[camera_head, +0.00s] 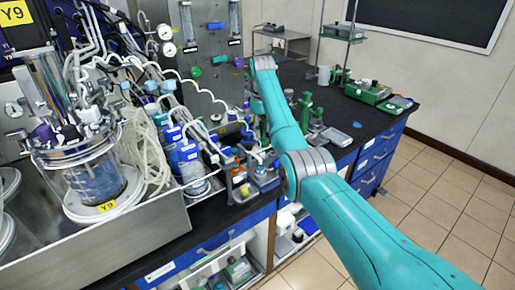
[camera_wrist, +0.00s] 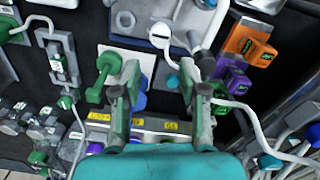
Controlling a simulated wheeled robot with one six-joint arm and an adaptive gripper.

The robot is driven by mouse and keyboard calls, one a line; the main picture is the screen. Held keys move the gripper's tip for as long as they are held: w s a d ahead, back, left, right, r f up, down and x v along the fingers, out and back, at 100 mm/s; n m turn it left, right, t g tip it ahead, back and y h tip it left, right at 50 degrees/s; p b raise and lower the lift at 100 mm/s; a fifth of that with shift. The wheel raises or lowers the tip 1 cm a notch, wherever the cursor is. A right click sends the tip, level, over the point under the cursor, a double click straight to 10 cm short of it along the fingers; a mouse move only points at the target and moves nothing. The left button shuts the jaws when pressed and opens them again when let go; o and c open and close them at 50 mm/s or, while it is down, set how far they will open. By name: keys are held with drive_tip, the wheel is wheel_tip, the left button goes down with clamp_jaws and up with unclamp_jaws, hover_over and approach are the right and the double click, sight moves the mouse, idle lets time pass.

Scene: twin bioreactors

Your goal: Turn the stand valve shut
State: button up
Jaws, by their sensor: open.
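A green fitting with a round knob (camera_wrist: 97,95) stands just left of the left finger. A grey plate with a round slotted cap (camera_wrist: 160,35) lies beyond the fingertips. I cannot tell for sure which part is the stand valve. In the head view my teal arm reaches over the bench and the gripper cannot be made out.
Orange (camera_wrist: 249,45) and purple (camera_wrist: 232,85) blocks sit right of the gripper. A grey stand with green fittings (camera_wrist: 62,60) is at left. In the head view, a glass vessel (camera_head: 88,170) and tubing crowd the left. A green balance (camera_head: 368,92) stands on the black bench's right part.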

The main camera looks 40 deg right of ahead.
sight(261, 152)
wheel_tip(261, 152, down, 10)
idle(0.5)
clamp_jaws()
